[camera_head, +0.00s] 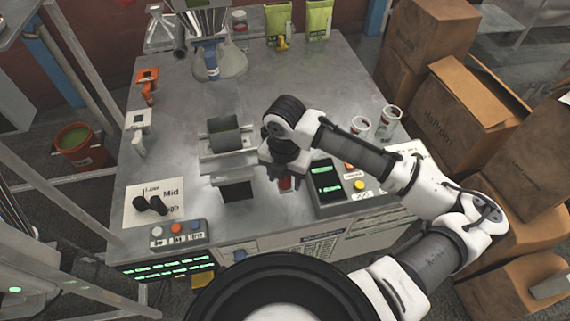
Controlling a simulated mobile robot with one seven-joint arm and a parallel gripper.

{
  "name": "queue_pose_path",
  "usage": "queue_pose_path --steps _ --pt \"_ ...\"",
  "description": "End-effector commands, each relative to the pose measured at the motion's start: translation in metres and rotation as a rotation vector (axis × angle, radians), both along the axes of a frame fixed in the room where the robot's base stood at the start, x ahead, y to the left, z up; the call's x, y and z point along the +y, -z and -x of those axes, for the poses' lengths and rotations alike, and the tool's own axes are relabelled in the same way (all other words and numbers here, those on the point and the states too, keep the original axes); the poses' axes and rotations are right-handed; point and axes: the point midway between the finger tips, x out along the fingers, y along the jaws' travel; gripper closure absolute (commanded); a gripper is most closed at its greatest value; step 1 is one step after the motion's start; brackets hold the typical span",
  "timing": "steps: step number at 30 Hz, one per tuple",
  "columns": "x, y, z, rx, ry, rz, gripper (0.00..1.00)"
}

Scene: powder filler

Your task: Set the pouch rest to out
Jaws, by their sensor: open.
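A grey metal bracket with a ledge (222,163), which looks like the pouch rest, stands at the middle of the metal table. A dark plate or opening (237,191) shows below it. I cannot tell its setting from this view. My gripper (285,181) points down just right of the bracket, with its jaws open. A small red part (285,184) shows between or just behind the fingertips. My gripper partly hides it, and I cannot tell whether they touch.
A scale with green displays (327,182) stands right of my gripper. A black lever on a Low/Mid/High card (151,205) and a button box (179,233) lie left.

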Motion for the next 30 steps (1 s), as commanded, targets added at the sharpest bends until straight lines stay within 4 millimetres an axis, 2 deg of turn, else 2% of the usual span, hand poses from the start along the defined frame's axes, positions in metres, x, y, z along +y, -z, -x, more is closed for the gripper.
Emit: queue_pose_path --steps 5,12,18,24,30 --pt "0.000 -0.030 -0.001 -0.004 -0.003 0.000 0.49" --pt "0.000 -0.086 0.000 -0.002 -0.002 0.000 0.49" --pt "0.000 -0.119 0.000 -0.001 -0.001 0.000 0.49" --pt "0.000 -0.131 0.000 0.001 -0.001 0.000 0.49" --pt "0.000 -0.132 0.000 0.001 -0.001 0.000 0.49"
